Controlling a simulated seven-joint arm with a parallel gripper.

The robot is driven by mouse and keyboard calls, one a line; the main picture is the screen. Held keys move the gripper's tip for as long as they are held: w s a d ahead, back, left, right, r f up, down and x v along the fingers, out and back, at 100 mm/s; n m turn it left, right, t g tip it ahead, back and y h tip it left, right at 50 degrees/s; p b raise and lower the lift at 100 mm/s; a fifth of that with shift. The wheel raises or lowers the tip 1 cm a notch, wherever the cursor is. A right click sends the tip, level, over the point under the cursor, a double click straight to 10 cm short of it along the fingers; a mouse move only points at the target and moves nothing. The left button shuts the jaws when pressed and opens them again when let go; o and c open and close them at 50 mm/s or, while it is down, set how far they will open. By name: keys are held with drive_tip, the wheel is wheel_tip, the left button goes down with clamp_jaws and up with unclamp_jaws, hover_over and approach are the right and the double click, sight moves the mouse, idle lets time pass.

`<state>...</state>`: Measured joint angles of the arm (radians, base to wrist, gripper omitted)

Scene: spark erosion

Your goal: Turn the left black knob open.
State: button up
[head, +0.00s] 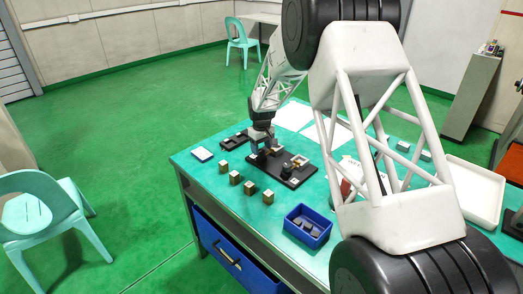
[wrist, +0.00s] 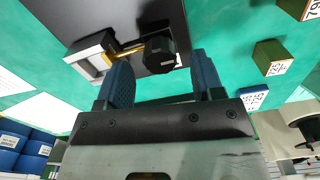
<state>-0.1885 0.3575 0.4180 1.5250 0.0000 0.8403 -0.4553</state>
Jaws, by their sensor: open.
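A dark plate (head: 292,181) lies on the green table and carries two small fittings. In the wrist view, a black faceted knob (wrist: 159,54) sits on a brass stem (wrist: 126,50) beside a pale metal block (wrist: 92,57). My gripper (wrist: 161,62) is open, with one blue finger on each side of the knob; I cannot tell whether they touch it. In the head view, my gripper (head: 262,152) is low over the plate's left part and hides most of the left knob. The other black knob (head: 286,171) stands to the right, near a pale block (head: 300,161).
Several small brass-coloured blocks (head: 235,177) stand along the table's left front. A blue bin (head: 307,226) with dark pieces is at the front. A dark tray (head: 235,140) is left of my gripper. A white tray (head: 475,190) lies at right, partly behind my arm.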

sight(262, 151)
wheel_tip(262, 151, up, 6)
idle(0.5)
drive_tip(key=shift+r, duration=0.1)
drive_tip(key=shift+s+d+r, duration=0.1)
drive_tip(key=shift+s+r, duration=0.05)
drive_tip(key=s+d+r+m, duration=0.1)
drive_tip(key=s+d+r, duration=0.4)
drive_tip(key=s, duration=0.4)
drive_tip(key=s+d+r+m+t, duration=0.1)
drive_tip(key=s+d+r+m, duration=0.1)
drive_tip(key=s+r, duration=0.6)
drive_tip(key=s+d+r+m, duration=0.1)
drive_tip(key=s+d+r, duration=0.4)
drive_tip(key=s, duration=0.4)
drive_tip(key=s+d+m, duration=0.1)
drive_tip(key=s+d, duration=0.1)
drive_tip(key=s, duration=1.3)
drive_tip(key=s+d+m+t, duration=0.1)
drive_tip(key=s+d+m, duration=0.1)
drive_tip(key=s, duration=1.4)
drive_tip(key=shift+s+d+r+m+t, duration=0.2)
drive_tip(key=shift+d+m+t, duration=0.1)
drive_tip(key=shift+d, duration=0.1)
